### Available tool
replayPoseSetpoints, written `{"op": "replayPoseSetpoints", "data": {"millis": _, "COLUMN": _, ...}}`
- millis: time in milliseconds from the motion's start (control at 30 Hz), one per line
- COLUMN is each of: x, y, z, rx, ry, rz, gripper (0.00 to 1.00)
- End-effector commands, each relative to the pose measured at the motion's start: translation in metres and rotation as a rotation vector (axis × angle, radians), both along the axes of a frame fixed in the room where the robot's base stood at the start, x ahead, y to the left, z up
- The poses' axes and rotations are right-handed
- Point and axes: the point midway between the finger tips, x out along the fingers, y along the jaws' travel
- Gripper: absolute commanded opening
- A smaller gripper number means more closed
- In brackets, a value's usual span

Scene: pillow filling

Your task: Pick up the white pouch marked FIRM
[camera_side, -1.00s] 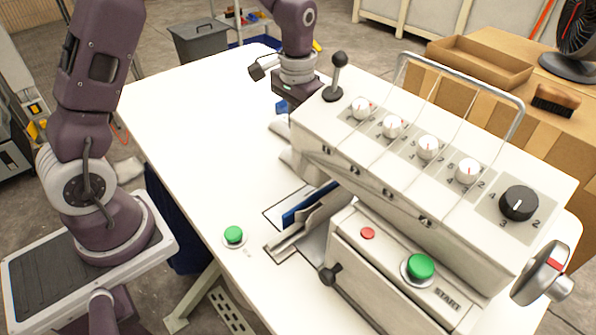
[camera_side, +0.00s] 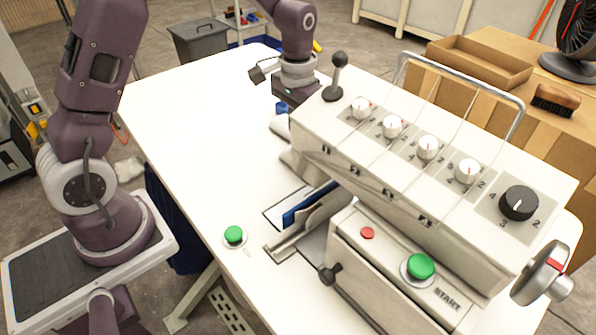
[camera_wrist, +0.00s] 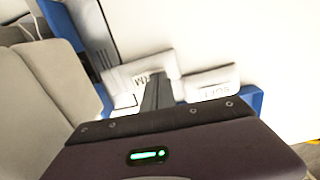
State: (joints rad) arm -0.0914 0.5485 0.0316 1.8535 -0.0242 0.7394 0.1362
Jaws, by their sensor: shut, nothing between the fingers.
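A white pouch (camera_wrist: 126,76) with partly readable lettering, seemingly the end of FIRM, lies near the middle of the wrist view. My gripper (camera_wrist: 158,82) is shut and empty, its dark fingers covering part of this pouch and its lettering. I cannot tell whether they touch it. A second white pouch (camera_wrist: 213,84), its lettering upside down and seemingly SOFT, lies to the right. In the side view my gripper is behind the machine's far left end, with its fingertips hidden.
A blue holder (camera_wrist: 252,99) shows beside the pouches. The white machine (camera_side: 400,165) with knobs and a lever stands close to my gripper. The white table (camera_side: 190,130) is clear to the left. A brown box (camera_side: 480,60) is behind.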

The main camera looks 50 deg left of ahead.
Motion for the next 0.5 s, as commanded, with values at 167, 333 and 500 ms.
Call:
{"op": "replayPoseSetpoints", "data": {"millis": 167, "x": -0.0002, "y": 0.0000, "z": -0.0039, "rx": 0.000, "ry": 0.001, "rz": 0.000, "gripper": 0.00}}
{"op": "replayPoseSetpoints", "data": {"millis": 333, "x": -0.0002, "y": 0.0000, "z": -0.0075, "rx": 0.000, "ry": 0.001, "rz": 0.000, "gripper": 0.00}}
{"op": "replayPoseSetpoints", "data": {"millis": 500, "x": -0.0003, "y": 0.0004, "z": -0.0093, "rx": 0.000, "ry": 0.001, "rz": 0.000, "gripper": 0.00}}
